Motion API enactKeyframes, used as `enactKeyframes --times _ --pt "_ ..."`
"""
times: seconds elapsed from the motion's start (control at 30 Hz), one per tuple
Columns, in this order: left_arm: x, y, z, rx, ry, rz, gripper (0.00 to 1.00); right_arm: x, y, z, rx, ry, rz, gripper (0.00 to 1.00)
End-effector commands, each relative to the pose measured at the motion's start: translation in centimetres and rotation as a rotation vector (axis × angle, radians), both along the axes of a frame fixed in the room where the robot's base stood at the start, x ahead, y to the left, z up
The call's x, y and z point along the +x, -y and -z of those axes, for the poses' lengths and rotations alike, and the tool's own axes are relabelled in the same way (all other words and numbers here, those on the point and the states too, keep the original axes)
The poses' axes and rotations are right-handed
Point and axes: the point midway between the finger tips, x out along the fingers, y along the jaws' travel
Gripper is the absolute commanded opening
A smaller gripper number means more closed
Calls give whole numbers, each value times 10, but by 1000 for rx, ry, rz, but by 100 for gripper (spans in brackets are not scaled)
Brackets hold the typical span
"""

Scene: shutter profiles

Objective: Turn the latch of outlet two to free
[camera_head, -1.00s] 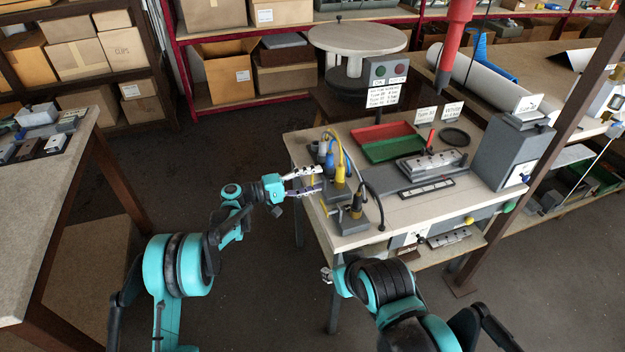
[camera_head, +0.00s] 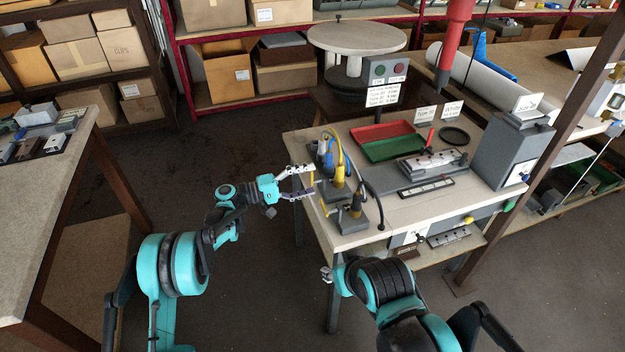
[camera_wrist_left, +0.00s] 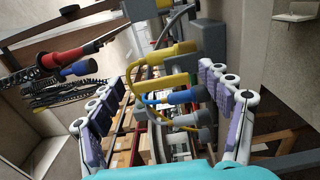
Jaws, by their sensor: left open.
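Grey outlet blocks stand at the left end of the workbench, with plugs and cables in them. A front block (camera_head: 348,222) carries a black-and-yellow plug (camera_head: 356,205); a yellow plug (camera_head: 340,176) and blue plugs (camera_head: 329,160) stand behind it. I cannot tell which outlet is number two or how its latch is turned. My left gripper (camera_head: 311,181) is open and empty, just left of the plugs. In the left wrist view, a yellow plug (camera_wrist_left: 172,53) and a yellow bar (camera_wrist_left: 174,82) show between and beyond its fingers (camera_wrist_left: 165,95). My right gripper (camera_head: 326,274) shows only as a small part below the bench.
The workbench (camera_head: 410,207) also bears a red tray (camera_head: 382,132), a green tray (camera_head: 393,148), a metal fixture (camera_head: 432,163) and a grey box (camera_head: 517,155). Black and yellow cables arch over the outlets. Open floor lies left of the bench.

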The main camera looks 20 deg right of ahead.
Motion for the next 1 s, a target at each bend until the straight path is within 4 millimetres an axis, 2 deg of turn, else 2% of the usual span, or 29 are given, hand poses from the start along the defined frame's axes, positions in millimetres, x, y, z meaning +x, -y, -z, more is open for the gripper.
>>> enactKeyframes --times 0.3,0.5,0.63,1.0 --pt "-2 -70 0 0 0 -3 78 0 0 0 0 0 0 40" --pt "-3 -97 0 0 0 -2 78 0 0 0 0 0 0 40" --pt "-4 -103 0 0 0 0 78 0 0 0 0 0 0 40" --pt "-4 -103 0 0 0 0 78 0 0 0 0 0 0 40"
